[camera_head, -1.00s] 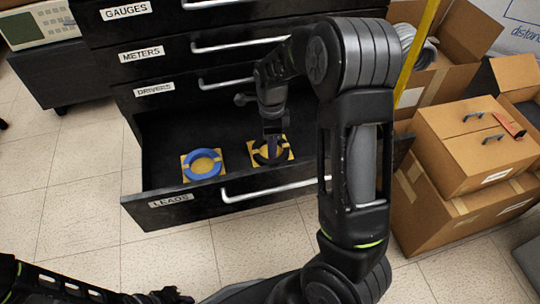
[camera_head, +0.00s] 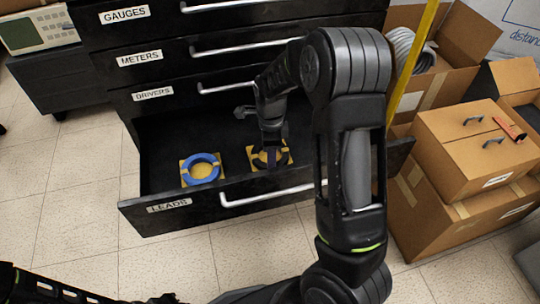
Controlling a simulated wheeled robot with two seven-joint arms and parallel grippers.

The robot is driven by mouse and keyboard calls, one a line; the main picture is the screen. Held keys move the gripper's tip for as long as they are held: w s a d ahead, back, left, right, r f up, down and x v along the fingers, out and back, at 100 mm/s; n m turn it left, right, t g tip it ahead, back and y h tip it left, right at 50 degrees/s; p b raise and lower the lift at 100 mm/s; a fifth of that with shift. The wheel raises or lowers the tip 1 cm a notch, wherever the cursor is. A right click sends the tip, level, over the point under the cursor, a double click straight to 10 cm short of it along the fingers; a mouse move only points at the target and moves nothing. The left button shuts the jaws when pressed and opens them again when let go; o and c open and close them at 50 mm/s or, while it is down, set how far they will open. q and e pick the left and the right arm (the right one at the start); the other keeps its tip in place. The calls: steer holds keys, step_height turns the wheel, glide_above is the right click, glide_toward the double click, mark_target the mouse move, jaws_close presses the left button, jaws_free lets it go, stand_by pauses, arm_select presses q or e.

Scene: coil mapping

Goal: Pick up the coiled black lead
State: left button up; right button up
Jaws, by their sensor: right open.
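The coiled black lead (camera_head: 284,158) lies on a yellow square pad in the open drawer labelled LEADS (camera_head: 165,217). My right gripper (camera_head: 271,152) points down over the coil and hides part of it. It is open; I cannot tell whether its fingers touch the coil. A blue coiled lead (camera_head: 201,168) lies on its own yellow pad to the left in the same drawer. My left gripper (camera_head: 168,299) shows only as a dark shape at the bottom edge, and its fingers cannot be made out.
The drawer's front wall and silver handle (camera_head: 266,197) stand in front of the coils. Shut drawers rise behind. Cardboard boxes (camera_head: 475,150) are stacked at the right, near my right arm. The tiled floor in front is clear.

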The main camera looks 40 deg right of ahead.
mark_target(260, 165)
step_height(260, 165, down, 5)
steer(key=shift+s+r+b, duration=0.1)
steer(key=shift+b, duration=0.75)
steer(key=shift+c, duration=0.3)
jaws_close()
